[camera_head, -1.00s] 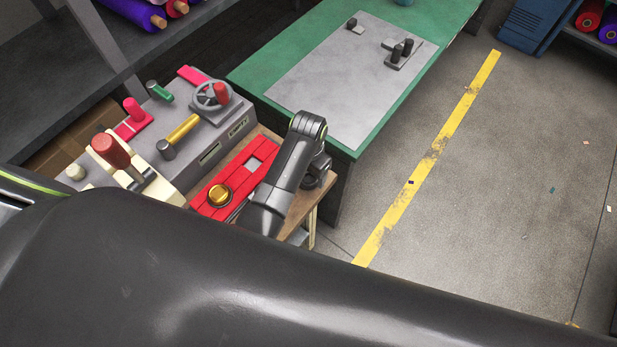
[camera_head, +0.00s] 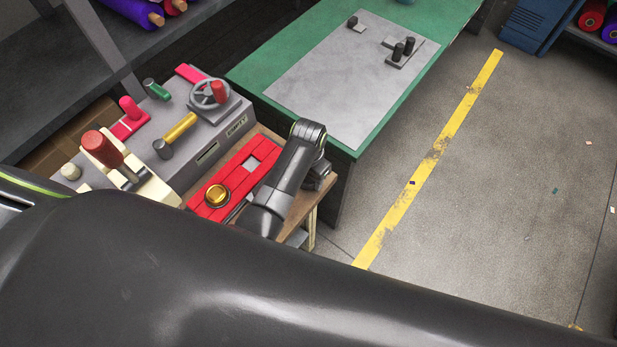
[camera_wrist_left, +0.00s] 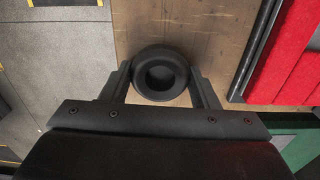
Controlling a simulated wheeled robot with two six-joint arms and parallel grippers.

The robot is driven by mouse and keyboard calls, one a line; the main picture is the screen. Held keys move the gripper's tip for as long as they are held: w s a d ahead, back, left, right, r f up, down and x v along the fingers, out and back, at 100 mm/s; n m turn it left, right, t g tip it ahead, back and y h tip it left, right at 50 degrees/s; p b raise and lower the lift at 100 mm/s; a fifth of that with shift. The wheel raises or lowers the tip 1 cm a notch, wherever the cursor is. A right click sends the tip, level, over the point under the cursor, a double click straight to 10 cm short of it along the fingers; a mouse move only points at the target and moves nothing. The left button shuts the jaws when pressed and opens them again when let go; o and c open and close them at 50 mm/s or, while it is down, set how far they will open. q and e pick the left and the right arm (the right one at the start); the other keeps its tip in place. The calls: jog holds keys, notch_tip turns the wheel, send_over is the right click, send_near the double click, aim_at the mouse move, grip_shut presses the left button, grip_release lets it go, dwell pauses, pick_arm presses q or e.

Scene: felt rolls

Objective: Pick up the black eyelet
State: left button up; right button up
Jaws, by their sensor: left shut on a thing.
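The black eyelet (camera_wrist_left: 143,74) is a thick dark ring with a round middle, in the left wrist view. It sits between the two fingers of my left gripper (camera_wrist_left: 160,80), which are shut on it from both sides. Brown wood (camera_wrist_left: 200,25) shows behind it; I cannot tell whether the eyelet touches it. In the head view my left wrist stands over the small wooden bench (camera_head: 300,205), right of the red panel (camera_head: 250,163). The fingers and eyelet are hidden there. My right gripper is not in view.
The red panel with a gold knob (camera_head: 216,195) lies close beside my left wrist. A grey machine (camera_head: 203,140) with levers and a handwheel stands left of it. A green table (camera_head: 262,68) with a grey sheet stands behind. Open floor lies to the right.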

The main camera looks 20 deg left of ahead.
pick_arm(q)
jog(key=shift+r, duration=0.1)
jog(key=shift+c, duration=0.4)
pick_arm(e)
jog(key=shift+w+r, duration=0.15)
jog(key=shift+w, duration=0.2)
pick_arm(q)
jog(key=shift+r, duration=0.15)
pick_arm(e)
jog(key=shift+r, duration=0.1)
pick_arm(q)
jog(key=shift+r+p, duration=0.75)
jog(key=shift+p, duration=0.1)
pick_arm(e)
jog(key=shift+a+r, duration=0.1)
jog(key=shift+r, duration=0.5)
pick_arm(q)
jog(key=shift+r, duration=0.1)
jog(key=shift+r, duration=2.4)
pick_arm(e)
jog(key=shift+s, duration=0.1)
